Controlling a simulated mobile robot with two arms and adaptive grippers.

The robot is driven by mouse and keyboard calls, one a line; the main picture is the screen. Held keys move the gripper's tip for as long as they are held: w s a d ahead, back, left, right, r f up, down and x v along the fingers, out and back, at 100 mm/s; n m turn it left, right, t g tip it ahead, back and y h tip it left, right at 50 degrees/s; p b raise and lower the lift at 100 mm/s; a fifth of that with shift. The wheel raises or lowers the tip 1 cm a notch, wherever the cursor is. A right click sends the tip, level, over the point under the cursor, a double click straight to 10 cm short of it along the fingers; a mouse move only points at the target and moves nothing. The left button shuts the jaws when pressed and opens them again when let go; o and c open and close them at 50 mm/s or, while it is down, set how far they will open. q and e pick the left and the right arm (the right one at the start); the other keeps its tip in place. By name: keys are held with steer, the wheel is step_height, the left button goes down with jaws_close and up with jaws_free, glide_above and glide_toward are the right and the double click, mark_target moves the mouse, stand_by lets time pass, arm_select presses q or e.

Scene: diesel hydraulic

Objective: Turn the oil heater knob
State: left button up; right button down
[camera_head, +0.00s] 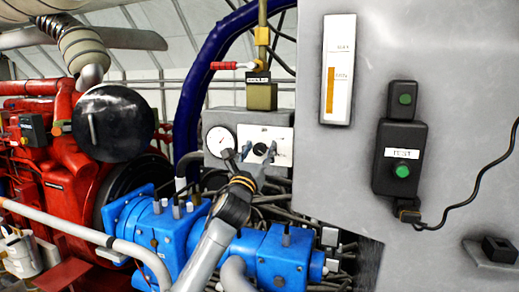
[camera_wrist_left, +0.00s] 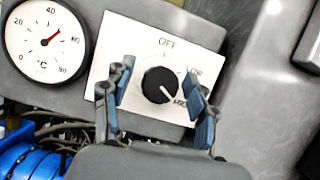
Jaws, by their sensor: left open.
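The oil heater knob (camera_head: 261,149) is a round black dial on a white plate (camera_head: 282,153) on a grey box. In the left wrist view the knob (camera_wrist_left: 159,85) has a white pointer mark aimed to the lower right. The plate reads OFF above the knob; the labels to the right are partly hidden by a finger. My left gripper (camera_head: 250,158) is open in front of the plate. In the wrist view its fingers (camera_wrist_left: 158,80) stand on the left and right of the knob, with gaps visible on both sides. My right gripper is not in view.
A temperature gauge (camera_wrist_left: 45,40) sits left of the plate. Blue hydraulic pumps (camera_head: 285,257) and hoses lie below. A large grey cabinet (camera_head: 440,60) with a black switch box (camera_head: 400,157) stands to the right. A red engine (camera_head: 65,170) is at left.

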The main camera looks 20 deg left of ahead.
arm_select(q)
steer(key=c, duration=1.2)
